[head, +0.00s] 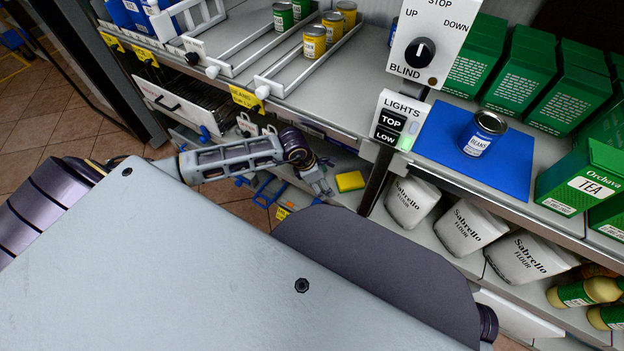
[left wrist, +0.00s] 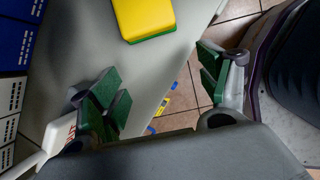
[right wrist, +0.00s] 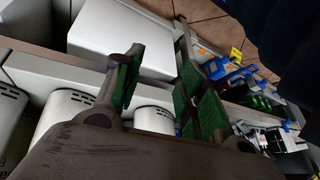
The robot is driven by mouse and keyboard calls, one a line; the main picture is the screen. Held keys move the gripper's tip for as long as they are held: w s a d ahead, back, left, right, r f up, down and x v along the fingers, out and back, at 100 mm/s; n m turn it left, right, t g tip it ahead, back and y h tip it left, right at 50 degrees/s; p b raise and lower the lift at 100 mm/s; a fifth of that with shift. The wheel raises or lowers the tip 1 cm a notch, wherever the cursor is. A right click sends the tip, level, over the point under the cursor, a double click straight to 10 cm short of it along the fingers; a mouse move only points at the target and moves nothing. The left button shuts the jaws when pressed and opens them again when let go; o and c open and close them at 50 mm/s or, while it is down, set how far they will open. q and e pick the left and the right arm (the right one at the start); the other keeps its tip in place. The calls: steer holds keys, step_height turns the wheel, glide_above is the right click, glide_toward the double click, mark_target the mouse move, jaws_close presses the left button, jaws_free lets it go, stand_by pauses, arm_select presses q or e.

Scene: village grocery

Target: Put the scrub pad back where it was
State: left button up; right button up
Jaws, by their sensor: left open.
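The scrub pad (head: 350,181), yellow on top with a green layer below, lies flat on a low grey shelf in the head view. In the left wrist view the scrub pad (left wrist: 145,18) is at the top edge, partly cut off, beyond the fingertips. My left gripper (head: 320,183) is just left of the pad, apart from it. In the left wrist view the left gripper (left wrist: 160,85) is open with nothing between its green-padded fingers. My right gripper (right wrist: 160,80) is open and empty in the right wrist view, away from the pad; the head view does not show its fingers.
Flour bags (head: 411,201) stand right of the pad, beyond a dark post. The shelf above overhangs, holding a can (head: 483,134) on a blue mat (head: 430,137). Blue-handled items (head: 268,190) hang near my left gripper. Tiled floor lies left of the shelf edge.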

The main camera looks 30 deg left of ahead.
arm_select(q)
steer(key=shift+s+a+p, duration=0.4)
steer(key=shift+s+a, duration=0.8)
steer(key=shift+a, duration=0.1)
arm_select(e)
steer(key=shift+w+d+r, duration=0.1)
steer(key=shift+d+r, duration=0.05)
steer(key=shift+r, duration=0.5)
steer(key=shift+w+d+r, duration=0.1)
steer(key=shift+d+r, duration=0.05)
steer(key=shift+r, duration=0.5)
